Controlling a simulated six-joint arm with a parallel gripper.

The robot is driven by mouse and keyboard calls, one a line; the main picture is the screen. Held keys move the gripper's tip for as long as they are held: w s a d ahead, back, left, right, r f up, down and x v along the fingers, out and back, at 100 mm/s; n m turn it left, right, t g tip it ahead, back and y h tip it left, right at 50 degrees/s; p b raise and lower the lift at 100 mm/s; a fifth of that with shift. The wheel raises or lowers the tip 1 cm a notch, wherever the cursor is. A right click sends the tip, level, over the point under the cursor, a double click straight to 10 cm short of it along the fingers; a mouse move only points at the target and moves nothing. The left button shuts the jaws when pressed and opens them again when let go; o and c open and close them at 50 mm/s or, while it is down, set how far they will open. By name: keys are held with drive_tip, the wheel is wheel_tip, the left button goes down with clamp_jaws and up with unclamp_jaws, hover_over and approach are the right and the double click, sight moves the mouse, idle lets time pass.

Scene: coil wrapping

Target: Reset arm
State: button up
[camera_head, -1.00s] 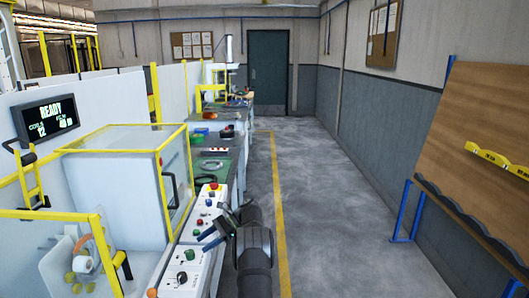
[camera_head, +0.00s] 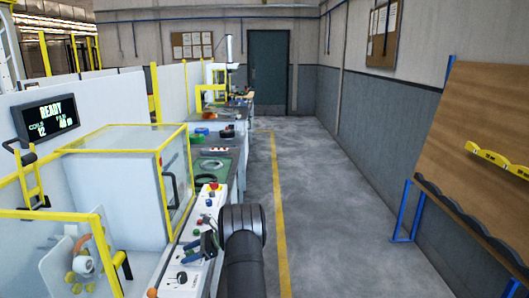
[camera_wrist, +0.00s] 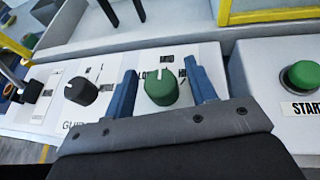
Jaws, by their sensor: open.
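My gripper (camera_head: 205,244) is open over the white control panel (camera_head: 181,280). In the camera_wrist view its two blue fingers stand on either side of a green selector knob (camera_wrist: 161,88) with a white mark. The knob is between the fingers, with gaps visible on both sides; I cannot tell how high the fingertips are. A black knob (camera_wrist: 81,91) is to the left, beside a partly hidden label. A green button (camera_wrist: 302,75) labelled START is to the right. In the camera_head view my gripper hides part of the panel.
A yellow-framed enclosure (camera_head: 125,145) stands left of the panel. A display (camera_head: 47,117) reads READY. A red button (camera_head: 213,187) is farther along the bench, then a green mat (camera_head: 209,178) with a ring on it. The grey floor (camera_head: 335,200) to the right is clear.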

drive_tip(key=m+t, duration=0.4)
drive_tip(key=t, duration=0.1)
drive_tip(key=shift+s, duration=0.1)
drive_tip(key=shift+m+t+h, duration=0.8)
drive_tip(key=shift+m+t, duration=1.2)
drive_tip(key=shift+t, duration=0.1)
drive_tip(key=shift+v, duration=1.2)
drive_tip(key=x, duration=0.2)
drive_tip(key=shift+w+a+f, duration=0.1)
drive_tip(key=shift+w+a, duration=0.05)
drive_tip(key=shift+w, duration=0.1)
drive_tip(key=n+g+y, duration=0.1)
drive_tip(key=n+g, duration=0.2)
drive_tip(key=g, duration=0.1)
drive_tip(key=shift+n+y, duration=0.4)
drive_tip(key=shift+n+g, duration=1.7)
drive_tip(key=shift+g, duration=0.4)
